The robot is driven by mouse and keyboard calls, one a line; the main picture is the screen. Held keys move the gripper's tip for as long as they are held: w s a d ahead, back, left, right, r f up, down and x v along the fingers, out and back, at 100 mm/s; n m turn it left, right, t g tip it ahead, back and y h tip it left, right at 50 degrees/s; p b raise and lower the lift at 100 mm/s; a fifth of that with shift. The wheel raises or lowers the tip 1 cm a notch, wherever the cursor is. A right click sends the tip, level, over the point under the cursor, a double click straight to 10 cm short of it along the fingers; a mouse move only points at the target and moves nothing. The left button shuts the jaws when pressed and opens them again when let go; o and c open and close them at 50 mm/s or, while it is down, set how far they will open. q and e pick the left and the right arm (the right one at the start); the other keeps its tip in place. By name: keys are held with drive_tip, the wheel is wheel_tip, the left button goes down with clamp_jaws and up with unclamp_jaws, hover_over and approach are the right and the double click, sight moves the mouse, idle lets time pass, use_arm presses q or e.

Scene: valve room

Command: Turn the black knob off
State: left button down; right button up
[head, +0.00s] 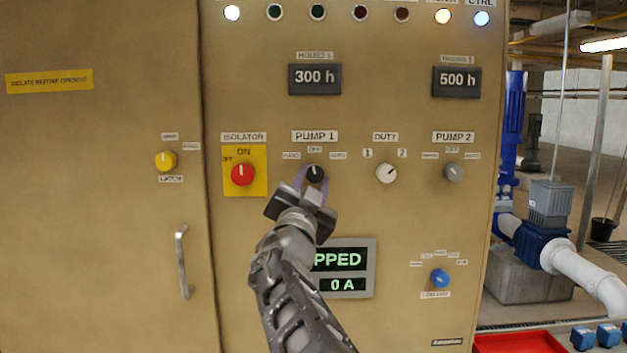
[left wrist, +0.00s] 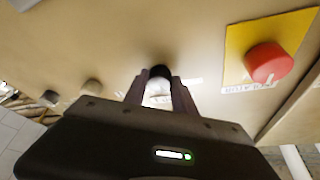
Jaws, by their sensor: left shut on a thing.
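The black knob (head: 315,173) sits on the tan panel under the PUMP 1 label, with HAND, OFF and AUTO marks around it. Its pointer looks roughly upright, toward the OFF mark. My left gripper (head: 314,181) reaches up from below and is shut on the black knob. In the left wrist view the two fingers (left wrist: 157,92) stand on either side of the black knob (left wrist: 160,73), whose lower part looks pale and bright. My right gripper is in neither view.
A red isolator knob (head: 242,174) on a yellow plate is close to the left of my gripper. A white DUTY knob (head: 386,173) and a grey PUMP 2 knob (head: 453,172) are to the right. A display (head: 358,271) is partly behind my arm. A door handle (head: 182,262) stands lower left.

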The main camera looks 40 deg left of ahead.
use_arm(q)
drive_tip(key=shift+r+m+h+p, duration=0.15)
drive_tip(key=shift+m+h+p, duration=0.6)
drive_tip(key=shift+m, duration=1.05)
drive_tip(key=c, duration=1)
unclamp_jaws()
drive_tip(key=shift+s, duration=0.1)
drive_tip(key=shift+s+d+f+b, duration=0.15)
drive_tip(key=shift+s+f+b, duration=0.1)
drive_tip(key=shift+s+b, duration=0.1)
drive_tip(key=b+v, duration=0.1)
drive_tip(key=v, duration=0.6)
drive_tip(key=shift+r+b, duration=0.15)
drive_tip(key=shift+b, duration=0.15)
